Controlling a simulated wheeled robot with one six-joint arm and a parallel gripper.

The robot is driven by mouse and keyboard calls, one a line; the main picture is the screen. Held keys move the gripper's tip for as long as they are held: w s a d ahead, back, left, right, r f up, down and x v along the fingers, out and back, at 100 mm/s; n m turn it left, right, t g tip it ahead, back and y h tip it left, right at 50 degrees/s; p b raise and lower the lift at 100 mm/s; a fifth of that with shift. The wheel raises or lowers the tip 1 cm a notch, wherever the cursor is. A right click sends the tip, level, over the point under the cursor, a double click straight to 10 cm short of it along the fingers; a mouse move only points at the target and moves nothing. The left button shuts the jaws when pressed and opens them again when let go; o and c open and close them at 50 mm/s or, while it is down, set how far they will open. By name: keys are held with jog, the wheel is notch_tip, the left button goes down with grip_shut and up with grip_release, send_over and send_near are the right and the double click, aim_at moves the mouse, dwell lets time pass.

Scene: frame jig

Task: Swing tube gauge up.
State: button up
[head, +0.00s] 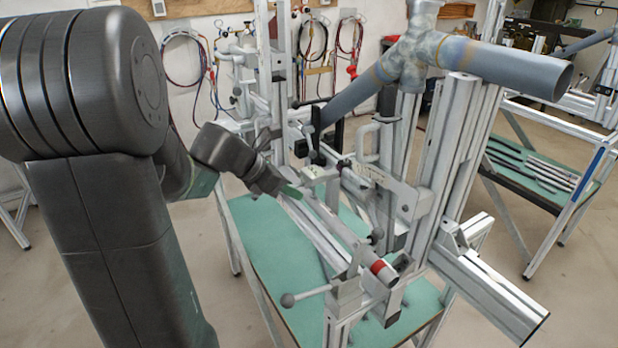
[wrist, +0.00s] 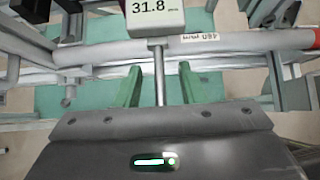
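The tube gauge shows in the wrist view as a pale box (wrist: 156,18) with a display reading 31.8 and a thin metal stem below it. In the head view a pale box (head: 318,173) by my gripper looks like the same gauge. A grey tube (wrist: 230,42) with a printed label and a red end runs crosswise behind the stem; the red band also shows in the head view (head: 380,268). My gripper (wrist: 160,70) is open. Its two green fingers stand on either side of the stem, with a gap on both sides. In the head view my gripper (head: 287,191) is partly hidden.
A green-topped bench (head: 290,290) carries the aluminium frame jig. A large grey pipe joint (head: 510,70) stands above the jig at the right. Upright profiles (head: 455,150) crowd the right side.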

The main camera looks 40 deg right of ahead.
aim_at(306, 177)
grip_shut()
jog(key=shift+r, duration=0.1)
jog(key=shift+d+r+p, duration=0.2)
jog(key=shift+r+p, duration=0.95)
jog(key=shift+d+r+p, duration=0.2)
jog(key=shift+r+p, duration=0.4)
jog(key=shift+d+r+p, duration=0.2)
jog(key=shift+r+p, duration=0.35)
